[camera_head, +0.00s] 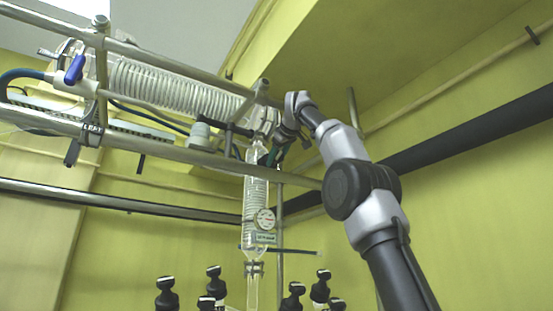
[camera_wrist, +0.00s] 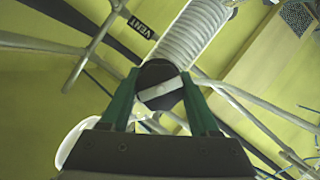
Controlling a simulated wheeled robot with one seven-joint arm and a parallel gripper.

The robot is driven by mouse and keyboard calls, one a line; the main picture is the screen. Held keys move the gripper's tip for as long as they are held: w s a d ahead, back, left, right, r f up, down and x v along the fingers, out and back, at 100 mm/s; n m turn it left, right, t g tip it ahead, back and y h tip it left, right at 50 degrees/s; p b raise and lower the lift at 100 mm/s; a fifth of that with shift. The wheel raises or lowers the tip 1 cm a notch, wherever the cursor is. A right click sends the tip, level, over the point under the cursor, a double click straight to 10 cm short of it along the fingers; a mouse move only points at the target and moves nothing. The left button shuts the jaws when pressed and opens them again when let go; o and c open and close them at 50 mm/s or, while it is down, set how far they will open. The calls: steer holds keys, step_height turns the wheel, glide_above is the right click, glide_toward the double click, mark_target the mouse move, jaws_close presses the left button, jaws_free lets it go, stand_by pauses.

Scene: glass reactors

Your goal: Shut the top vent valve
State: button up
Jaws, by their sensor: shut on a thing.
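The vent valve (camera_wrist: 160,89) shows in the wrist view as a dark round knob with a pale bar across it, tilted slightly. A black tag reading VENT (camera_wrist: 140,27) is just above it. My gripper (camera_wrist: 159,78) has its two green fingers on either side of the knob and is shut on it. In the head view my gripper (camera_head: 271,156) reaches in from the right, at the right end of the coiled glass condenser (camera_head: 170,92). The knob is hidden there behind my gripper and the glassware.
Metal rails (camera_head: 190,157) run across the frame close to my gripper. A blue-handled valve (camera_head: 75,69) sits at the far left. Several black-capped fittings (camera_head: 167,294) stand at the bottom. The right side is mostly open.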

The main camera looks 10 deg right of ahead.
steer(key=shift+w+f+m+y, duration=0.1)
steer(key=shift+f+m+y, duration=0.1)
steer(key=shift+m+y, duration=0.15)
steer(key=shift+g, duration=0.3)
steer(key=o, duration=1.4)
steer(key=shift+r, duration=0.1)
steer(key=v, duration=1.1)
